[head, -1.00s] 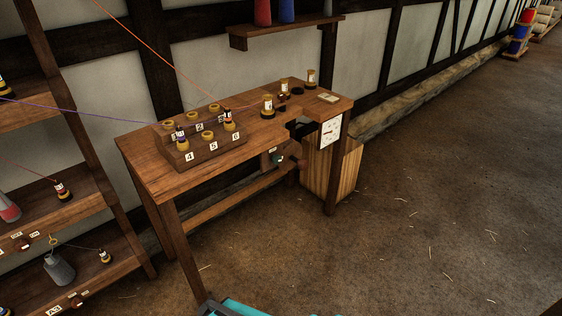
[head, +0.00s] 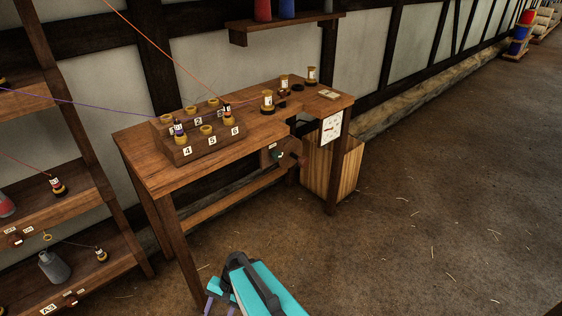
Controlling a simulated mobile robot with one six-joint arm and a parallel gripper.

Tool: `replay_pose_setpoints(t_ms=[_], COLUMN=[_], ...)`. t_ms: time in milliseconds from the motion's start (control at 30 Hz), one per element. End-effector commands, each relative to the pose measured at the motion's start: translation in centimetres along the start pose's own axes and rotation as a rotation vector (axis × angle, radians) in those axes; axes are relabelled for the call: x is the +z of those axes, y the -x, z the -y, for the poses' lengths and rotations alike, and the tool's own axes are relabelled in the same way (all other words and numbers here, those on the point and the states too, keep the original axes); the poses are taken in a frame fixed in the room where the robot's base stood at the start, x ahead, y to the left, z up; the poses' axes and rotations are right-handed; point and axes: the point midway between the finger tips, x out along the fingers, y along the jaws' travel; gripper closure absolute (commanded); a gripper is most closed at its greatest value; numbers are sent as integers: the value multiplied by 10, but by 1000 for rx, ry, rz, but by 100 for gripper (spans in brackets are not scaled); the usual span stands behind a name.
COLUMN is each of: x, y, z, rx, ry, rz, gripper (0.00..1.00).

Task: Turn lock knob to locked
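A small dark control with a green mark (head: 274,155) sits on the front of the wooden bench, below its top. A reddish knob-like part (head: 301,161) sticks out just right of it. I cannot tell which of these is the lock knob, nor how it is turned; they are too small. My gripper (head: 220,307) is at the bottom edge of the head view, in front of the bench and well apart from it. Its two purple fingers look spread, with nothing seen between them. Their tips are partly cut off by the frame.
A wooden bin (head: 350,170) stands under that end. A rack (head: 80,215) stands at left, with threads stretched above. The floor at right is clear.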

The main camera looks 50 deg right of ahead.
Motion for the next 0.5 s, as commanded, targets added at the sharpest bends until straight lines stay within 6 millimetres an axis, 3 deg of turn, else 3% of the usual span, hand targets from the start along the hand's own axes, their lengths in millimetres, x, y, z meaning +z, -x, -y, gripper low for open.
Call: replay_pose_setpoints(t_ms=[33, 267, 500], x=[-15, -70, -130], y=[9, 68, 149], z=[8, 40, 54], rx=[-58, -323, -608], ry=[-65, -356, -635], rz=[-8, -14, 11], gripper=[51, 51, 51])
